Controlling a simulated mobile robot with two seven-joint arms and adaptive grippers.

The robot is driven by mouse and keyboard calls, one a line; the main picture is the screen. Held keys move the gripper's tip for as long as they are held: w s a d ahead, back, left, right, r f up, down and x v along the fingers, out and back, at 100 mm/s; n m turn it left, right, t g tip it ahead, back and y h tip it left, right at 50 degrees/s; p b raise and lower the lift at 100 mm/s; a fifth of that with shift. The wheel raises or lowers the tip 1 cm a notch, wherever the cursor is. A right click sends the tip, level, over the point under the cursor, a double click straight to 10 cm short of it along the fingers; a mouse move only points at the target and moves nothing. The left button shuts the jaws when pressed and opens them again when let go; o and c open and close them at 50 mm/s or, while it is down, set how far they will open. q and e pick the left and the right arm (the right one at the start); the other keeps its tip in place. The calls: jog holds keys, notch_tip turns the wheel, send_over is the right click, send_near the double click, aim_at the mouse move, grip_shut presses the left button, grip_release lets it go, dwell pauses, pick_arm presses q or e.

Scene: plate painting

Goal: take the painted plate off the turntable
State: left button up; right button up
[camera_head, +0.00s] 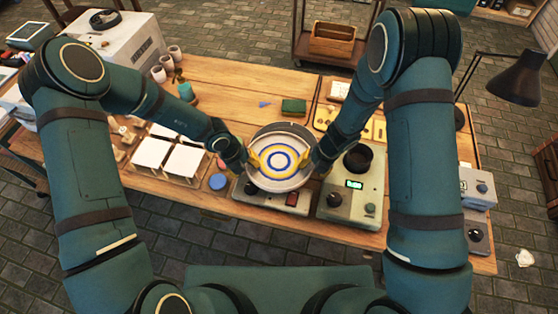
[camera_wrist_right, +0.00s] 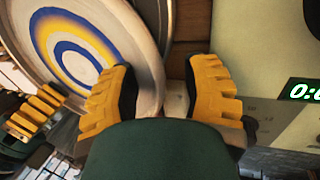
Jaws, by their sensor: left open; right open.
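The painted plate (camera_head: 281,160), pale with blue and yellow rings, sits over the round grey turntable (camera_head: 284,127) at the table's front middle. In the right wrist view the plate (camera_wrist_right: 70,45) fills the upper left. My left gripper (camera_head: 252,160) is open at the plate's left edge; its yellow fingers also show in the right wrist view (camera_wrist_right: 36,110). My right gripper (camera_head: 307,166) is open at the right edge. Its yellow fingers (camera_wrist_right: 160,100) stand apart in the wrist view, with a pale rim reaching in between them. I cannot tell whether either gripper touches the plate.
A grey device with a green display (camera_head: 354,184) stands close right of the turntable. White tiles (camera_head: 184,160) on wooden stands lie to the left. A green block (camera_head: 293,106) lies behind. A black lamp (camera_head: 518,80) is at the right.

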pick_arm(q)
jog(key=shift+c, duration=0.5)
pick_arm(e)
jog(key=shift+c, duration=0.4)
pick_arm(q)
grip_shut()
pick_arm(e)
grip_shut()
pick_arm(q)
jog(key=shift+r, duration=0.15)
pick_arm(e)
jog(key=shift+r, duration=0.2)
